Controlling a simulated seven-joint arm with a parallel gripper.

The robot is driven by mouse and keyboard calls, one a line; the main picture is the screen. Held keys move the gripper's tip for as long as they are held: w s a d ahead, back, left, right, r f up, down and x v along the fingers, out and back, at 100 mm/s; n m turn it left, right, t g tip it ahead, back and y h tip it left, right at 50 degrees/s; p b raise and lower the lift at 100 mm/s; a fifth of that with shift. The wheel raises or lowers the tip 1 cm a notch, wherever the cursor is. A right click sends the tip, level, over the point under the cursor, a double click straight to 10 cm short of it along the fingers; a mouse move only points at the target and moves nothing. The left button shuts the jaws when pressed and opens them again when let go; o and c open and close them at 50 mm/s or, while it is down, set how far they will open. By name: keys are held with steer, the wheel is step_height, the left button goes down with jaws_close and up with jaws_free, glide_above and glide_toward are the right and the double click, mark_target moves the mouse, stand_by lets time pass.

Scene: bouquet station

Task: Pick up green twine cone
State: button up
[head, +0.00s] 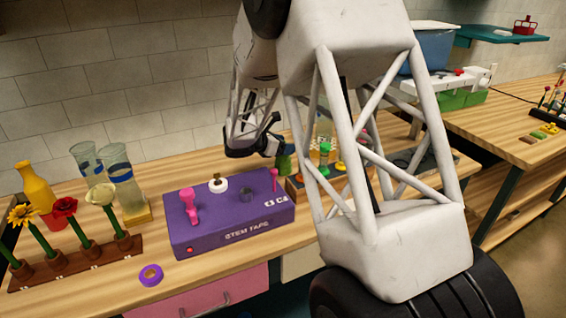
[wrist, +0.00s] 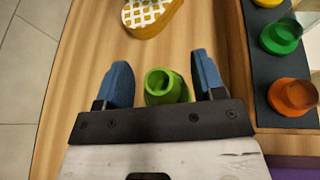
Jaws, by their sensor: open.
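A bright green twine cone (wrist: 165,86) shows in the wrist view, with its hollow round end towards the camera. It lies between the two blue fingertips of my gripper (wrist: 162,68), with a gap on each side. My gripper is open and holds nothing. The lower part of this cone is hidden behind the gripper's dark bar. A second green cone (wrist: 281,36) stands in a dark rack at the right, outside the fingers. In the head view my gripper (head: 268,143) is low over the back of the bench, partly hidden by my arm.
The dark rack (wrist: 255,75) also holds an orange cone (wrist: 292,96) close to the right finger. A yellow object with white lattice (wrist: 150,14) lies beyond the fingers. A purple stem tape box (head: 232,235) and a flower rack (head: 75,260) stand left in the head view.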

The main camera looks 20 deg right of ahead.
steer(key=shift+w+d+f, duration=0.1)
steer(key=shift+d+f, duration=0.15)
steer(key=shift+d, duration=0.4)
jaws_close()
